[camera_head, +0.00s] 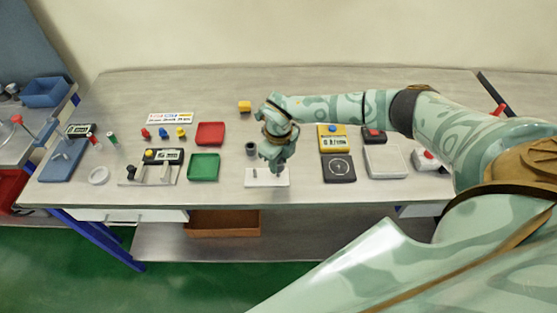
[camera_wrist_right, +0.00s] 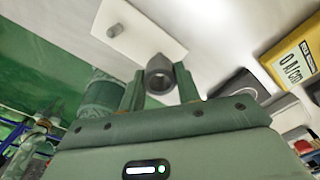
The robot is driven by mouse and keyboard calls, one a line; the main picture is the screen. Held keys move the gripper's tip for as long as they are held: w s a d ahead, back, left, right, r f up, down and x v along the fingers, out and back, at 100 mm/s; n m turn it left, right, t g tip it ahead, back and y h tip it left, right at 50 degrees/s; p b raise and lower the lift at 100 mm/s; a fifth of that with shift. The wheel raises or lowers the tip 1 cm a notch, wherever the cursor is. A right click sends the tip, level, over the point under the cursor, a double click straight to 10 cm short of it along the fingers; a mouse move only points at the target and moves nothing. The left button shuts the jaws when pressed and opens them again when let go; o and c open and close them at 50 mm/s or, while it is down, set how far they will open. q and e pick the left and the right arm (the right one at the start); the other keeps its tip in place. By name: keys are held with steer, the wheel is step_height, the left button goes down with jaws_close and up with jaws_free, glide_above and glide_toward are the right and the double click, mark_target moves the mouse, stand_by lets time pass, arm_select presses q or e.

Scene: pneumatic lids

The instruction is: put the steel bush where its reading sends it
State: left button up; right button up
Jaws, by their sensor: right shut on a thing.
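My right gripper (camera_head: 275,160) is shut on the steel bush, a short grey hollow cylinder (camera_wrist_right: 160,76) held between the fingertips in the right wrist view. In the head view the gripper hides the bush. It is close to a white plate (camera_head: 282,179) with a small upright grey peg (camera_head: 254,173). The plate also shows in the wrist view (camera_wrist_right: 150,42), with the bush apart from the peg. A yellow meter (camera_head: 332,143) has a display that reads about "0 A/cm" in the wrist view (camera_wrist_right: 292,68). My left gripper is not in view.
Red (camera_head: 210,133) and green (camera_head: 204,166) trays stand left of the gripper, near a dark cup (camera_head: 251,149). A gauge with a display (camera_head: 163,156), a label card (camera_head: 170,118) and a blue stand (camera_head: 64,160) are farther left. A black plate (camera_head: 338,168) and a pale square plate (camera_head: 386,161) are right.

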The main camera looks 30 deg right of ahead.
steer(key=shift+f+b, duration=1.35)
steer(key=shift+f, duration=0.75)
stand_by(0.6)
steer(key=o, duration=1.6)
steer(key=shift+o, duration=0.2)
steer(key=shift+r, duration=0.1)
step_height(320, 180, up, 7)
steer(key=p, duration=0.6)
steer(key=shift+p, duration=0.3)
